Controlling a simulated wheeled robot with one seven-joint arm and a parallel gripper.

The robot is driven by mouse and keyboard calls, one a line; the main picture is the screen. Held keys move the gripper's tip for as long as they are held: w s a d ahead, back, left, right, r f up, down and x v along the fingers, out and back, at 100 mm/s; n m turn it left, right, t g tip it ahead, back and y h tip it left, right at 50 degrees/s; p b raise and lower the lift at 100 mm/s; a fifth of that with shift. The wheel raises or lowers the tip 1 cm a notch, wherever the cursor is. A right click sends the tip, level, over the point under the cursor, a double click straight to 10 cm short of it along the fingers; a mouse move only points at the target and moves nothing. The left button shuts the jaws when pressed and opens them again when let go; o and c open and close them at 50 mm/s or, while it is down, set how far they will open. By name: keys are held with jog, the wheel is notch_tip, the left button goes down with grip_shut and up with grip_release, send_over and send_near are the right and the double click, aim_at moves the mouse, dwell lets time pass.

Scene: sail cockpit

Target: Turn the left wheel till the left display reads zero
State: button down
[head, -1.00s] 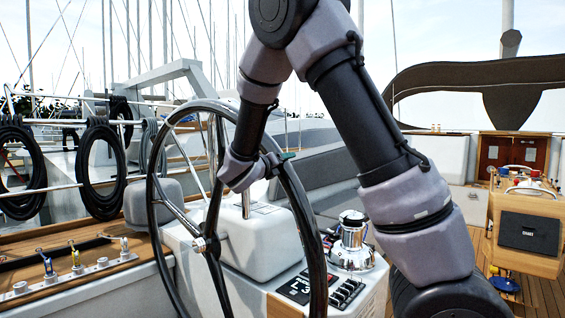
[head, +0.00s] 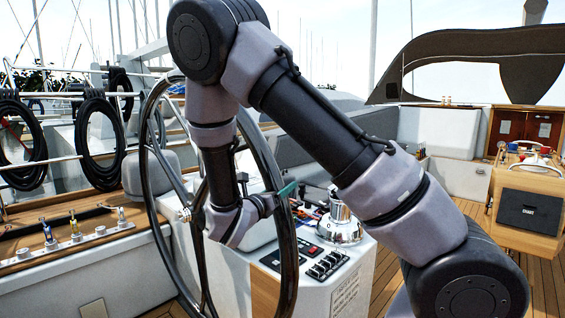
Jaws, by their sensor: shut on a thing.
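The left wheel (head: 289,250) is a large dark ring with spokes, standing upright on the left of the white pedestal. My gripper (head: 283,192) is shut on the right side of its rim, at about mid-height. My wrist reaches through the ring from the left and hides part of the wheel. The left display (head: 272,261) is a dark panel on the pedestal top, just behind the rim. The rim covers part of it, and I cannot read its number.
A chrome winch (head: 340,222) and a row of black switches (head: 328,266) are on the pedestal, close to the rim. A wooden bench with coloured-handled fittings (head: 76,232) lies left. A wooden console (head: 529,212) stands right, with bare deck before it.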

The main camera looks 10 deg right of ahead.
aim_at(289, 217)
jog(key=shift+m, duration=0.9)
jog(key=f, duration=0.2)
jog(key=s+d+f, duration=0.1)
jog(key=f, duration=0.2)
jog(key=s+f, duration=0.1)
jog(key=f, duration=0.2)
jog(key=shift+s+d+f, duration=0.2)
jog(key=shift+d, duration=0.15)
jog(key=shift+c, duration=0.5)
grip_release()
jog(key=v, duration=1)
jog(key=shift+s+a+f, duration=0.2)
jog(key=shift+s+a, duration=0.05)
jog(key=shift+s, duration=0.05)
